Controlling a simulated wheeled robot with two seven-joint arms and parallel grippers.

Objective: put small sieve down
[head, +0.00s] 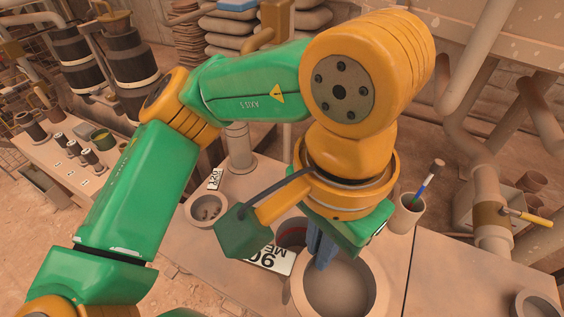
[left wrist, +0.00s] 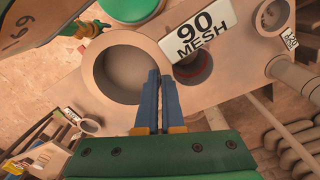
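A round tan sieve-like vessel with a thick rim (head: 379,292) stands at the lower middle of the head view; I take it for the small sieve. It also shows in the left wrist view (left wrist: 98,88), with a plain tan inside. My left gripper (head: 321,264) points down at its upper-left rim. In the left wrist view its blue fingers (left wrist: 160,75) are nearly together, with a narrow gap, at the vessel's right-hand rim. They appear shut on the rim; the contact is partly hidden. My right gripper is not in view.
A 90 MESH plate (head: 268,258) lies beside a round opening with a dark red inside (head: 292,233). Pipes (head: 488,205) rise at the right.

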